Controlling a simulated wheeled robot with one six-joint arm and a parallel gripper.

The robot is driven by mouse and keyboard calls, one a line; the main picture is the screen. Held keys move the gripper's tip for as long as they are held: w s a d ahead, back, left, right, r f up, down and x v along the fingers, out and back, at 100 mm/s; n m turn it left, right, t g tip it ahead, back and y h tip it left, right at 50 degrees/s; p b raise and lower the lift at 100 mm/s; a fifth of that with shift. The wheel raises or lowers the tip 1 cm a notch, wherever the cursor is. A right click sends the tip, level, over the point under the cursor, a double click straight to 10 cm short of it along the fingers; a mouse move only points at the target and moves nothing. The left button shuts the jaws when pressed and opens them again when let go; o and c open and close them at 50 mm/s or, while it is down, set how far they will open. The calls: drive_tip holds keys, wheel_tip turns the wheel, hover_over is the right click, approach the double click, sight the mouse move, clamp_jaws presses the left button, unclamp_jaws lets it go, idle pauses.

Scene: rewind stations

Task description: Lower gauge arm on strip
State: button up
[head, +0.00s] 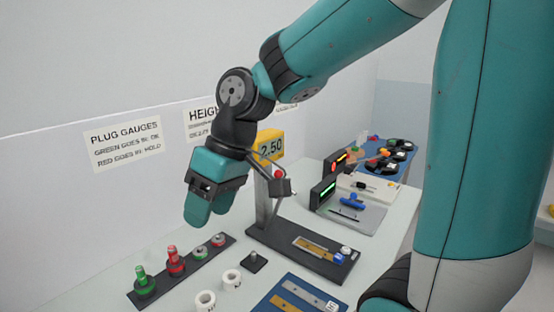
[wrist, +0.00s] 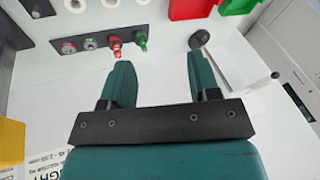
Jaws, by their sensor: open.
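The height gauge has a yellow display (head: 270,145) reading 2.50 on a grey post. A gauge arm (head: 279,187) with a dark block at its end and a red knob (head: 277,173) sits high on the post, well above the black base (head: 290,252). A tan metal strip (head: 318,246) lies on that base, apart from the arm. My gripper (head: 210,208) is open and empty, left of the post and above the plug gauge rack. In the wrist view my gripper (wrist: 161,68) spreads around nothing, and the yellow display (wrist: 11,142) is at the left edge.
A rack holds green (head: 144,282) and red (head: 175,260) plug gauges. White rings (head: 232,280) and a small dark post (head: 255,261) stand in front of it. A blue tray (head: 268,306) of strips lies at the front. Other stations with displays (head: 322,192) are behind right.

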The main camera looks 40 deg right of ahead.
drive_tip(key=w+d+r+m+t+p, duration=0.1)
drive_tip(key=w+d+r+p, duration=0.1)
drive_tip(key=w+d, duration=0.35)
drive_tip(key=w+d+r+m+p, duration=0.1)
drive_tip(key=w+d+r+p, duration=0.15)
drive_tip(key=d, duration=0.65)
drive_tip(key=r+m+t+h+p, duration=0.1)
drive_tip(key=r+m+t+p, duration=0.1)
hover_over(281, 171)
drive_tip(key=s+a, duration=0.4)
drive_tip(key=s, duration=0.1)
drive_tip(key=s+d, duration=0.1)
drive_tip(key=d, duration=0.7)
drive_tip(key=shift+m+h, duration=0.3)
drive_tip(key=shift+m, duration=0.1)
drive_tip(key=p+x, duration=0.2)
drive_tip(key=x, duration=0.7)
drive_tip(key=p+x, duration=0.2)
drive_tip(key=x, duration=0.6)
drive_tip(key=shift+s+f, duration=0.1)
drive_tip(key=shift+f, duration=0.35)
drive_tip(key=shift+c, duration=0.5)
clamp_jaws()
drive_tip(key=shift+s+d, duration=0.1)
